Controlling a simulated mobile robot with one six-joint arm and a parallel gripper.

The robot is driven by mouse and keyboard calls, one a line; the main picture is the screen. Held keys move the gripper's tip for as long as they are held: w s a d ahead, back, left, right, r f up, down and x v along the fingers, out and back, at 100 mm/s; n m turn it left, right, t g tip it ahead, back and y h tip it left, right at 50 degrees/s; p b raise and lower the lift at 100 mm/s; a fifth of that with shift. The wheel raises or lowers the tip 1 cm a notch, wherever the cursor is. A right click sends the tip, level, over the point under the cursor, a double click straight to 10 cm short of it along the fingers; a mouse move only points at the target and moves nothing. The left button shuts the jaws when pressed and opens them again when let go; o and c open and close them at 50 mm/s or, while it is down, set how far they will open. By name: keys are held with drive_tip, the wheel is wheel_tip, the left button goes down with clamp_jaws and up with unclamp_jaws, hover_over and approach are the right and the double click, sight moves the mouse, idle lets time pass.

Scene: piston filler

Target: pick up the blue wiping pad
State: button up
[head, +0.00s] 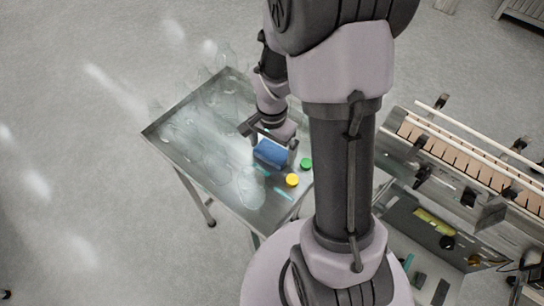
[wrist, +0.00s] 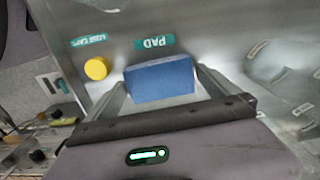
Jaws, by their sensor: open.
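The blue wiping pad (head: 270,153) lies on the metal table (head: 157,131), below my gripper (head: 268,137) in the head view. In the wrist view the pad (wrist: 160,79) sits between the two open fingers of my gripper (wrist: 160,88), near a teal label reading PAD. A gap shows beside the left finger; the right finger is very close to the pad, and I cannot tell whether it touches. The gripper is open and holds nothing.
A yellow cap (head: 292,180) and a green cap (head: 306,163) lie near the pad. Several clear glass-like vessels (head: 215,165) stand on the table's left and back parts. A machine with a slatted conveyor (head: 460,150) stands to the right.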

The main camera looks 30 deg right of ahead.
sight(272, 150)
drive_tip(key=shift+r, duration=0.15)
drive_tip(key=shift+c, duration=0.7)
drive_tip(key=c, duration=0.9)
drive_tip(key=shift+r, duration=0.2)
drive_tip(key=shift+c, duration=0.2)
wheel_tip(272, 150, up, 4)
drive_tip(key=p, duration=0.2)
drive_tip(key=shift+f+p, duration=0.1)
drive_tip(key=shift+p, duration=0.25)
drive_tip(key=s, duration=0.6)
drive_tip(key=s+p, duration=0.1)
drive_tip(key=s, duration=0.3)
drive_tip(key=shift+r, duration=0.25)
drive_tip(key=shift+s+d+f+b, duration=0.1)
drive_tip(key=shift+s+f+b, duration=0.35)
drive_tip(key=shift+b, duration=0.55)
drive_tip(key=s+b, duration=0.1)
drive_tip(key=b, duration=0.3)
drive_tip(key=shift+f, duration=0.1)
drive_tip(key=s+b, duration=0.1)
drive_tip(key=b, duration=0.2)
drive_tip(key=shift+s, duration=0.25)
drive_tip(key=shift+s+r, duration=0.4)
drive_tip(key=shift+s, duration=0.3)
drive_tip(key=shift+s+r, duration=0.35)
drive_tip(key=shift+s, duration=0.3)
